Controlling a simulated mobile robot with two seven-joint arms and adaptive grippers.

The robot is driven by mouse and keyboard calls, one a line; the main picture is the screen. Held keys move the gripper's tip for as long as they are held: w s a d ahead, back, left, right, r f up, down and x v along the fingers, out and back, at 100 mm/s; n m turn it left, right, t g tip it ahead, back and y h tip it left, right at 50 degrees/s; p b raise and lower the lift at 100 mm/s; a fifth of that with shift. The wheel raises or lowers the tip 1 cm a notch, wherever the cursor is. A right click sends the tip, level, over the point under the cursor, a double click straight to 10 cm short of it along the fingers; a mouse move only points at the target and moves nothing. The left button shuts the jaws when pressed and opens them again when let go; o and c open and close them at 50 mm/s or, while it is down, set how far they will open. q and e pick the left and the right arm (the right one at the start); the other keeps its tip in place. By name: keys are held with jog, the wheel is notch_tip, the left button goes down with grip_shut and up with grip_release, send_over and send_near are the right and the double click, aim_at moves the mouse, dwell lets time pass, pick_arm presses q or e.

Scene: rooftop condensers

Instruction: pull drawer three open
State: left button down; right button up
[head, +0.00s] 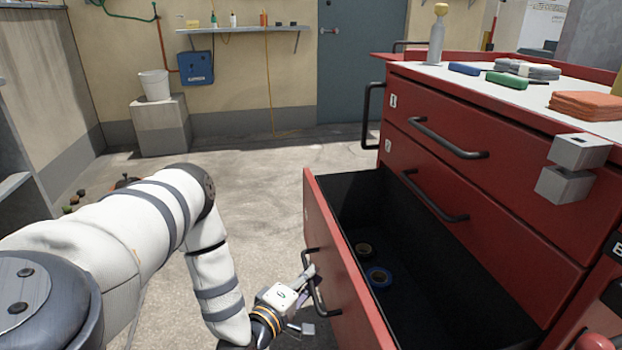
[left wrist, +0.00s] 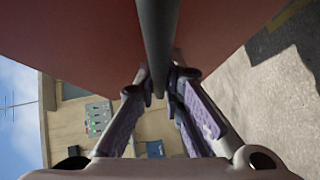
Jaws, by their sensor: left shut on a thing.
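Drawer three is the lowest red drawer that shows, below the two drawers marked with small number labels. Its red front (head: 345,268) stands well out from the cabinet, and its dark inside is visible. A blue tape roll (head: 379,278) and a brownish roll (head: 363,250) lie in it. My left gripper (head: 310,298) is at the front's dark bar handle (head: 309,262), shut on it. In the left wrist view the bar (left wrist: 158,45) runs down between the fingers of the left gripper (left wrist: 160,85), against the red front. My right gripper is not in view.
The upper two drawers (head: 470,125) are shut. The cabinet top (head: 530,88) holds a bottle, cloths and small items. A grey blocky fitting (head: 578,165) shows at the cabinet's right. Clear concrete floor (head: 250,185) lies left of the drawer; a bucket (head: 153,85) stands on a block behind.

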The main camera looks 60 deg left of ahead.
pick_arm(q)
jog(key=c, duration=1.7)
grip_release()
jog(key=shift+s+d, duration=0.1)
jog(key=v, duration=1.2)
